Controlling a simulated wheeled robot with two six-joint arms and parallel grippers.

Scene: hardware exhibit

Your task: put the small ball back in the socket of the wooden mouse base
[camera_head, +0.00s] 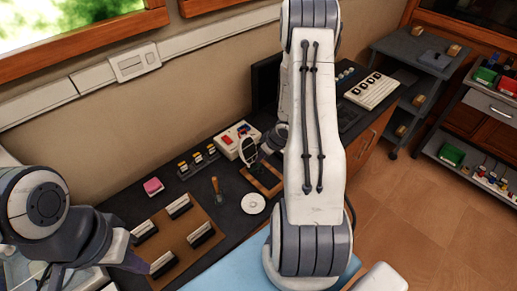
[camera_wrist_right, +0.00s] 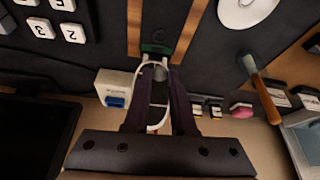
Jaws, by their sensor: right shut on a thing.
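My right gripper (camera_wrist_right: 160,74) is shut on a small greyish rounded thing (camera_wrist_right: 160,73), apparently the ball, mostly hidden between the dark fingers. A thin white loop (camera_wrist_right: 143,64) passes around the fingertips. Just beyond the tips is a small dark green piece (camera_wrist_right: 157,48), between two wooden strips (camera_wrist_right: 134,25). The wood also shows in the head view (camera_head: 270,187), below the right gripper (camera_head: 262,148). I cannot tell for sure which part is the mouse base, and no socket is clear. My left gripper (camera_head: 135,255) is at the lower left, its fingertips unclear.
A white box with red and blue parts (camera_head: 237,141) stands behind the wood. A white disc (camera_head: 253,204), a wooden-handled tool (camera_head: 215,186), a pink block (camera_head: 153,187) and a brown board (camera_head: 165,252) with several black-and-white pieces lie to the left. A keypad (camera_head: 371,90) is at the right.

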